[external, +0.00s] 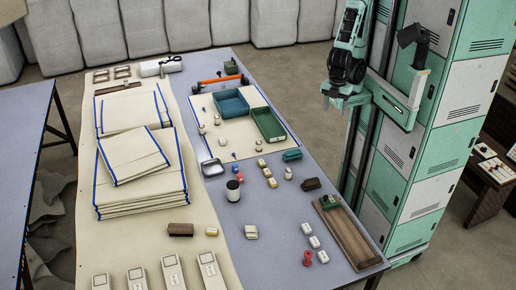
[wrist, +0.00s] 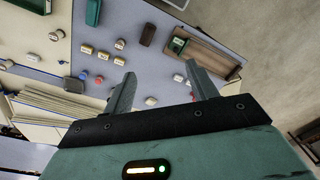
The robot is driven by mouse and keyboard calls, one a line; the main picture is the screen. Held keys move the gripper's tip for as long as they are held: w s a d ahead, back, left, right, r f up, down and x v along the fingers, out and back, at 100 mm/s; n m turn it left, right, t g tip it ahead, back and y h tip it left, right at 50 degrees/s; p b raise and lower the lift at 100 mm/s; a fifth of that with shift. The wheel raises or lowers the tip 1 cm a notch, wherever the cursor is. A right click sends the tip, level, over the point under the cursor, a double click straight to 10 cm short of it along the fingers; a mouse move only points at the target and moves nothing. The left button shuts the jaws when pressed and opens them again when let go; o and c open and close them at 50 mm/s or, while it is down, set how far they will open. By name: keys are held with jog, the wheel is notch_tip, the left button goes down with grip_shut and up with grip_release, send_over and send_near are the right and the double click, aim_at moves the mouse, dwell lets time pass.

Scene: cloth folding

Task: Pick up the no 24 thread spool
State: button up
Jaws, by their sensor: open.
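Several small spools and labelled pieces stand on the blue-grey table (external: 262,215). They include a white-and-tan group (external: 267,172), a white group (external: 314,242) at the near right, and a red spool (external: 307,258). Their labels are too small to read, so I cannot tell which is no 24. My gripper (external: 338,101) is raised beyond the table's right edge, apart from everything. In the wrist view its two fingers (wrist: 160,86) are spread and empty. The tan-topped group (wrist: 103,55) shows beyond the left finger, and small white pieces (wrist: 178,78) show between the fingers.
Teal and green trays (external: 269,124) stand at the table's back. A brown wooden tray (external: 346,238) lies along its right edge. Folded blue-edged cloths (external: 140,185) are stacked on the left. A dark jar (external: 233,191) stands mid-table. Green-and-white lockers (external: 455,100) are at right.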

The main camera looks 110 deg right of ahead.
jog(key=w+d+f+m+y+b, duration=0.1)
jog(key=w+f+m+y+b, duration=0.2)
jog(key=w+f+m+b, duration=1)
jog(key=w+d+f+m+t+y+b, duration=0.25)
jog(key=w+d+f+m, duration=0.2)
jog(key=w+d, duration=0.35)
jog(key=w+d+f+m+t+y+b, duration=0.1)
jog(key=w+d+f+m+b, duration=0.4)
jog(key=w, duration=0.4)
jog(key=m+t+h+b, duration=0.6)
jog(key=m+t+b, duration=0.5)
jog(key=m, duration=0.9)
send_near(197, 125)
jog(key=shift+g, duration=0.55)
jog(key=x, duration=0.2)
jog(key=b+x, duration=0.1)
jog(key=x, duration=0.3)
jog(key=shift+w+d+r, duration=0.2)
jog(key=shift+w+r, duration=0.05)
jog(key=x, duration=0.3)
jog(key=b+x, duration=0.1)
jog(key=shift+a+f, duration=0.3)
jog(key=shift+a, duration=0.05)
jog(key=shift+w+f, duration=0.15)
jog(key=shift+w, duration=0.3)
jog(key=c, duration=1.1)
